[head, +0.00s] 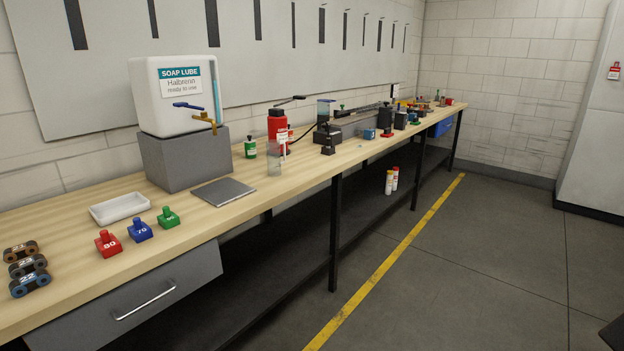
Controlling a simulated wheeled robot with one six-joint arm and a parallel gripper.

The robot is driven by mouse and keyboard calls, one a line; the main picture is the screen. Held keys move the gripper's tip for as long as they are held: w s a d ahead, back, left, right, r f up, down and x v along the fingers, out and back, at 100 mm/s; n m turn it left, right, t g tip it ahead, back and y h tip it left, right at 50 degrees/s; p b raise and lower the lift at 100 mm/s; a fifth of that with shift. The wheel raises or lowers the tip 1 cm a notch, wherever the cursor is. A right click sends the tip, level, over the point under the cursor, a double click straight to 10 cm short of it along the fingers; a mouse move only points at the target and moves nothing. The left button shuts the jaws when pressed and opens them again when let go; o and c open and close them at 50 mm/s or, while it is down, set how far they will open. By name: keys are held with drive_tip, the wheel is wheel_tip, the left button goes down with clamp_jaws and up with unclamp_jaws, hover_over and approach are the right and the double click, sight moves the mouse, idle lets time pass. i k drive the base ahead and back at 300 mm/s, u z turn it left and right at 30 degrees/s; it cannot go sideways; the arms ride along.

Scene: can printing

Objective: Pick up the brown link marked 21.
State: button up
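The brown link (21,251) lies on the wooden workbench (70,223) at the far left of the head view, the rearmost of three links in a row. Its mark is too small to read surely. A dark link (27,265) lies just in front of it, close by. A blue link marked 22 (30,283) lies in front of that, nearest the bench's front edge. My gripper is not in view.
Red (108,244), blue (140,231) and green (168,217) numbered blocks with knobs stand right of the links. A white tray (119,219) lies behind them. A soap lube tank (180,95) stands on a grey block (186,158). A drawer (150,305) is below the bench top.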

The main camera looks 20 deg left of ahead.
sight(29, 248)
drive_tip(key=u, duration=0.95)
drive_tip(key=i, duration=0.85)
drive_tip(key=u, duration=1.8)
drive_tip(key=i, duration=1.55)
drive_tip(key=u, duration=0.45)
